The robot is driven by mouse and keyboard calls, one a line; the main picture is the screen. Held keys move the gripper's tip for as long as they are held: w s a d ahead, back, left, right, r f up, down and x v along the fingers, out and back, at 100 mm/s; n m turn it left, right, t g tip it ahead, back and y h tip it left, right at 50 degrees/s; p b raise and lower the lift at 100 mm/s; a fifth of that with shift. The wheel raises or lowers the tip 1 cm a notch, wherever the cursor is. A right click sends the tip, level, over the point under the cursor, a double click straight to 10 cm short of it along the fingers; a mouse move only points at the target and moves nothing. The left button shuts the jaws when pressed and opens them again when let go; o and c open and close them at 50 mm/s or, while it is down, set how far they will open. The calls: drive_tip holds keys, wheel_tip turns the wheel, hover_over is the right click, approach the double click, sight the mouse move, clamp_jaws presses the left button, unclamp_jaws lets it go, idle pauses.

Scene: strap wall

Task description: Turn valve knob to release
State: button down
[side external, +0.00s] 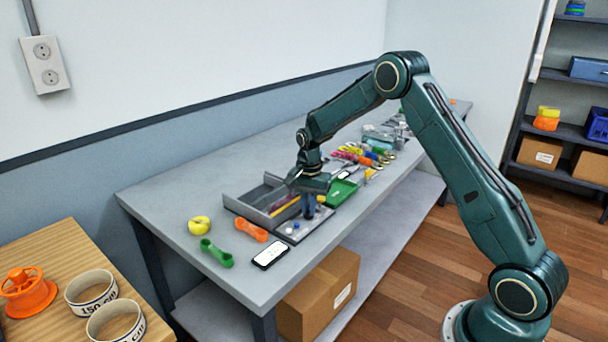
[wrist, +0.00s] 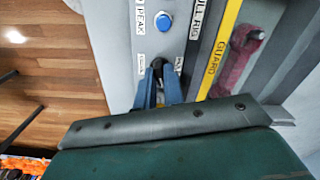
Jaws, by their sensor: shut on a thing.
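A grey panel (wrist: 120,40) with printed labels fills the middle of the wrist view. A small black knob (wrist: 158,64) sits on it, between the tips of my gripper's blue fingers (wrist: 159,78). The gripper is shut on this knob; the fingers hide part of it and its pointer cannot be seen. A round blue button (wrist: 164,23) is on the same panel beyond the knob, beside a label reading "PEAK". In the side external view my gripper (side external: 309,212) points down at the front part of the grey device (side external: 294,232), and the knob is hidden there.
A yellow strip marked "GUARD" (wrist: 219,50) runs right of the knob, by a recess holding a pink-red thing (wrist: 240,62). A green tray (side external: 341,194), phone (side external: 270,254), orange (side external: 251,230) and green (side external: 216,253) pieces, and a yellow roll (side external: 199,225) lie around the device.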

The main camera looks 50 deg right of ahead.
drive_tip(key=shift+r+m, duration=0.1)
drive_tip(key=shift+m, duration=1.6)
drive_tip(key=c, duration=1.5)
unclamp_jaws()
wheel_tip(320, 180, up, 14)
